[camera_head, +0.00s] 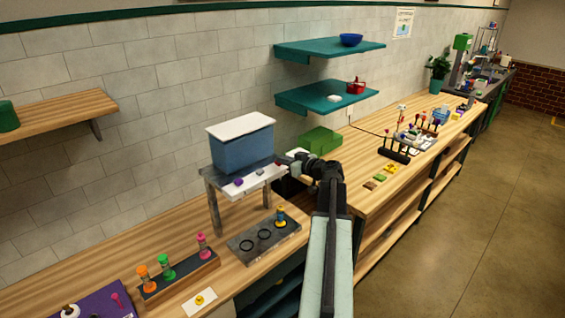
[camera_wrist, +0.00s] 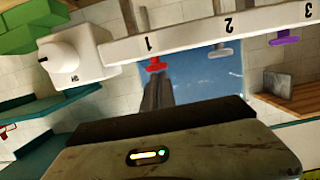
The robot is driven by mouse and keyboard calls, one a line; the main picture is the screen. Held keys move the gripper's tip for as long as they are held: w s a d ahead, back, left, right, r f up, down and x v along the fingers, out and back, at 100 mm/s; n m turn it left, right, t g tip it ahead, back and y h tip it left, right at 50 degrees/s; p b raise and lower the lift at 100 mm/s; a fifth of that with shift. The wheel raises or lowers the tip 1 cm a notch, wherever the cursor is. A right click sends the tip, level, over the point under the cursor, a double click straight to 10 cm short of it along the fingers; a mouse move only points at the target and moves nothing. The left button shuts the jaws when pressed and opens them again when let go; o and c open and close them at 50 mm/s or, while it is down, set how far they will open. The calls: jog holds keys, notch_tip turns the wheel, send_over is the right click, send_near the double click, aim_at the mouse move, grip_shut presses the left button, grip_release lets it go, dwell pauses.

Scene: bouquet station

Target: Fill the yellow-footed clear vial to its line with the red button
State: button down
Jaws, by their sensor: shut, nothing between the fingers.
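The clear vial with the yellow foot (camera_head: 281,218) stands upright at the right end of the grey tray, below the dispenser; its line and fill level are too small to tell. The dispenser has a blue tank (camera_head: 242,150) and a white front bar. In the wrist view, the red button (camera_wrist: 156,64) sits under the number 1. My gripper (camera_wrist: 158,88) is shut and empty, its dark fingertips just beneath the red button in the picture. I cannot tell whether they touch it. In the head view, my wrist hides the bar's right end.
A grey-blue button (camera_wrist: 221,52) and a purple button (camera_wrist: 285,38) sit under 2 and 3. A white knob (camera_wrist: 72,56) is at the bar's end. The tray (camera_head: 245,246) has two empty rings. A rack (camera_head: 180,277) holds orange, green and pink-capped vials. A green box (camera_head: 320,140) stands behind my wrist.

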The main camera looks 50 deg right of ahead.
jog(key=shift+f+b, duration=0.85)
jog(key=shift+b, duration=0.05)
jog(key=shift+s+a+f+b, duration=0.1)
jog(key=shift+s+f+b, duration=0.05)
jog(key=shift+f+b, duration=0.2)
jog(key=shift+a+r, duration=0.15)
jog(key=shift+r, duration=0.05)
jog(key=r+p, duration=0.6)
jog(key=shift+w+r, duration=0.15)
jog(key=shift+w, duration=0.05)
jog(key=f+p+v, duration=0.1)
jog(key=v, duration=0.8)
jog(key=shift+s, duration=0.6)
